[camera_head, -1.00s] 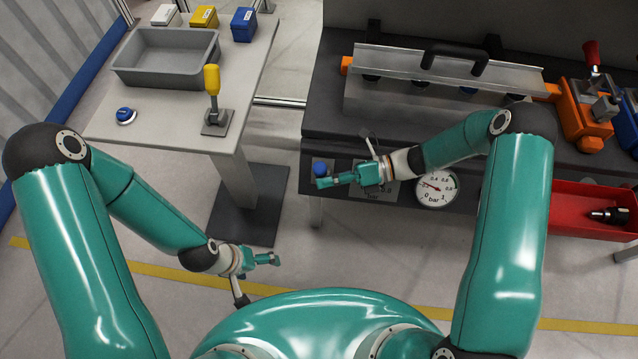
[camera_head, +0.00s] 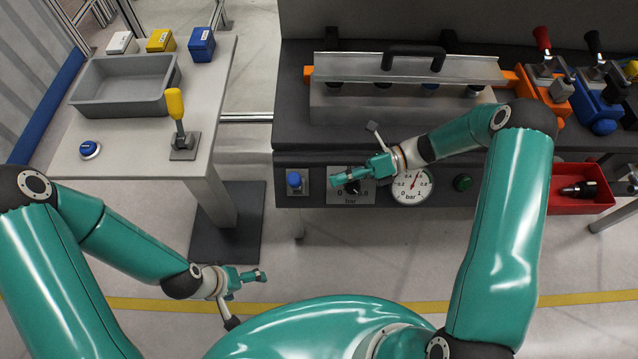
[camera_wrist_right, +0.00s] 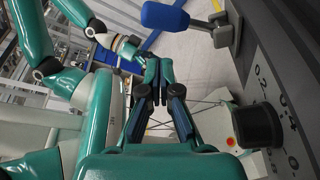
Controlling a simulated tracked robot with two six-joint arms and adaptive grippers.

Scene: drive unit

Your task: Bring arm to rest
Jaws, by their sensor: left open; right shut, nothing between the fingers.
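My right gripper (camera_head: 338,182) is shut and empty. In the head view it appears in front of the bench's front panel, between a blue-headed switch (camera_head: 294,180) and a round pressure gauge (camera_head: 412,186), overlapping a dial plate. In the right wrist view its fingers (camera_wrist_right: 158,64) are together, with the blue switch head (camera_wrist_right: 165,17) above and a black knob (camera_wrist_right: 258,127) to the right, both apart from it. My left gripper (camera_head: 262,275) is open and empty over the floor, below the side table in the picture.
The side table (camera_head: 125,150) carries a grey tray (camera_head: 130,103), a yellow-handled lever (camera_head: 176,105), a blue button (camera_head: 89,149) and small boxes. The bench holds a metal cover with a black handle (camera_head: 412,52) and coloured clamps. A red bin (camera_head: 570,203) sits at right.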

